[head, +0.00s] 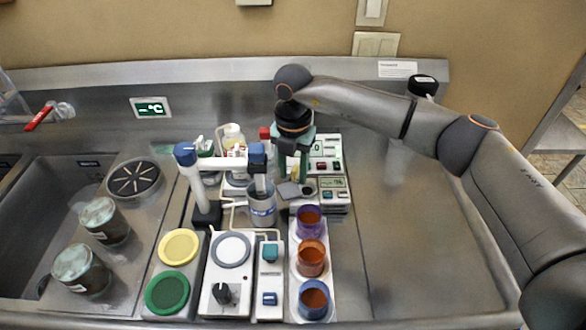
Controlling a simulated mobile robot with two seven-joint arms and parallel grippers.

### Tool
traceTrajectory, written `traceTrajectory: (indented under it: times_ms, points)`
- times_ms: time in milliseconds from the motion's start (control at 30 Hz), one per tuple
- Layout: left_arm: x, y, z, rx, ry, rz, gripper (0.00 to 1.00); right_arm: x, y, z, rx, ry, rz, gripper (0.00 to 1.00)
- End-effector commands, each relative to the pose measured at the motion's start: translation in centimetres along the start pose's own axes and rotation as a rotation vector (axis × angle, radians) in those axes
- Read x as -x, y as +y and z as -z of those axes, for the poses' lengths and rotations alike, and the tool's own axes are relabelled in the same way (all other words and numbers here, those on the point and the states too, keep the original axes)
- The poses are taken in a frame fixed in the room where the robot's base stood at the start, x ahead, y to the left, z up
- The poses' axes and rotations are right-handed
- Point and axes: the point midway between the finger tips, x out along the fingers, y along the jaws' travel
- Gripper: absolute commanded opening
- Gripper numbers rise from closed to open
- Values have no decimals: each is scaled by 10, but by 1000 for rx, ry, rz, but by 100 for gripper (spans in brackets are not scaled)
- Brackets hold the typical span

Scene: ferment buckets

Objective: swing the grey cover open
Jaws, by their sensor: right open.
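A small grey cover (288,191) lies roughly flat near the middle of the bench, beside a white device with a display (332,184). My right gripper (293,174) points down just above and behind the cover, with its green fingers close to it. The gripper is open, and I see nothing held in it. Whether a fingertip touches the cover cannot be told at this size. The gripper hides part of what stands behind the cover. My left gripper is not in view.
A grey cylinder vessel (262,207) and a white pipe frame (195,180) stand left of the cover. Purple, orange and blue cups (312,258) stand in front. A sink (50,200) and two jars are at left. The bench (420,240) at right is clear.

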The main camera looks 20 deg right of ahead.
Motion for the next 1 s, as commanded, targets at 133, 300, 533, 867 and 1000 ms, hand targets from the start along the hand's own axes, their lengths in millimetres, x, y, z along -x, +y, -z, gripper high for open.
traceTrajectory:
  times_ms: [133, 300, 533, 867, 1000]
  points:
    - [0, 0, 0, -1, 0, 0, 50, -5, 0, 0, 1, 0, 0, 44]
    - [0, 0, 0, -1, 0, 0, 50, -5, 0, 0, 1, 0, -1, 44]
    - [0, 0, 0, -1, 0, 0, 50, -4, 0, 0, 1, 0, -1, 21]
    - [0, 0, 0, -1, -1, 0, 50, -4, 0, 0, 1, 0, -1, 0]
    - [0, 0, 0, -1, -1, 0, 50, -4, 0, 0, 0, 0, -1, 0]
